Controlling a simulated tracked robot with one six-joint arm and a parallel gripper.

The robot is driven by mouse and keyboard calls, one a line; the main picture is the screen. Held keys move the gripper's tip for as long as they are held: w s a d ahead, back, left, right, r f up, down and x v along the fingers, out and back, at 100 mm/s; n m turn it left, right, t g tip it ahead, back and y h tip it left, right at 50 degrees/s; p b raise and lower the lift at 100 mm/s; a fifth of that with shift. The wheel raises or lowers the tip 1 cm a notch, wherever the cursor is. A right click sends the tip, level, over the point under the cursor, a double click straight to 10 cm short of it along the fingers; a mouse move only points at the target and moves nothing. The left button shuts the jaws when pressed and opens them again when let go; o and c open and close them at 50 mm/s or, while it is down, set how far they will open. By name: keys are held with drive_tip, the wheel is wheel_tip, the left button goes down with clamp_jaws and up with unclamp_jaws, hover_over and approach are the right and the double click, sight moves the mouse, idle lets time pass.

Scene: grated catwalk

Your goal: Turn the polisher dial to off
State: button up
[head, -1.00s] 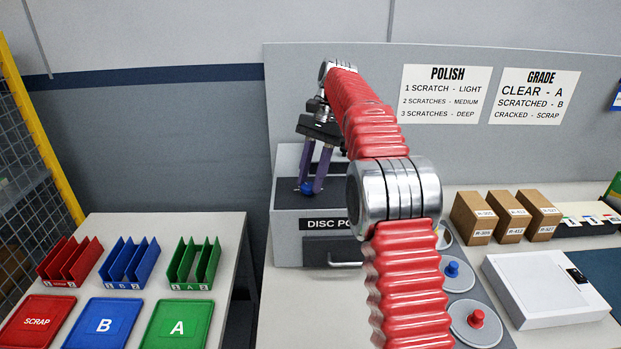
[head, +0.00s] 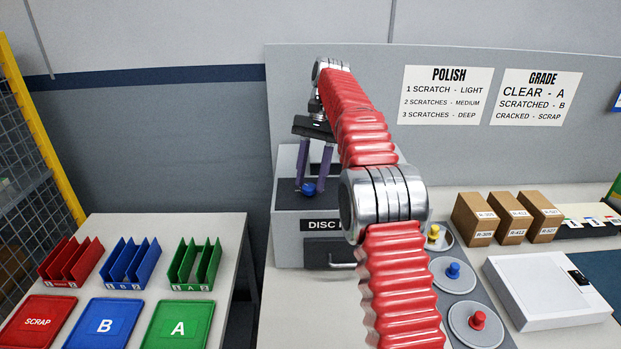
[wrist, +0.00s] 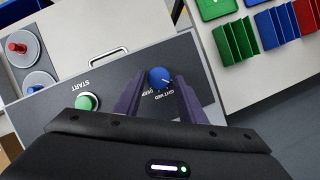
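The disc polisher (head: 290,224) is a grey box on the bench with a dark top panel. Its blue dial (head: 308,189) sits on that panel. In the wrist view the dial (wrist: 160,77) has a small pale mark, and the labels LIGHT, MED and DEEP beside it read upside down. An OFF label cannot be made out. My gripper (head: 312,188) points down at the panel with its purple fingers apart. In the wrist view my gripper (wrist: 152,82) has one finger on each side of the dial, with visible gaps. Contact with the panel cannot be told.
A green START button (wrist: 87,101) is beside the dial. A drawer handle (head: 342,265) is on the polisher's front. Yellow, blue and red knobbed discs (head: 455,275) stand right of my arm. Brown boxes (head: 506,217) and a white case (head: 548,290) lie further right.

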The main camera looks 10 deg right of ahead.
drive_tip(key=shift+o, duration=1.1)
drive_tip(key=shift+s+a+r, duration=0.1)
drive_tip(key=shift+s+r, duration=0.4)
drive_tip(key=shift+r, duration=0.15)
drive_tip(key=s+a+r+n+t+h, duration=0.1)
drive_tip(key=s+r+n+t, duration=0.15)
drive_tip(key=s, duration=0.45)
drive_tip(key=s+r+n+t, duration=0.15)
drive_tip(key=s+r, duration=0.25)
drive_tip(key=s, duration=0.4)
drive_tip(key=s+f+n+t, duration=0.1)
drive_tip(key=s+f, duration=0.2)
drive_tip(key=s, duration=0.3)
drive_tip(key=s+f+n+t+h, duration=0.1)
drive_tip(key=s+f+t, duration=0.1)
drive_tip(key=s+f, duration=0.2)
drive_tip(key=s+f+n+t, duration=0.2)
drive_tip(key=s+f, duration=0.1)
drive_tip(key=s, duration=0.6)
drive_tip(key=shift+s+d+f+h, duration=0.2)
drive_tip(key=shift+s+f+h, duration=0.1)
drive_tip(key=shift+s+h, duration=0.1)
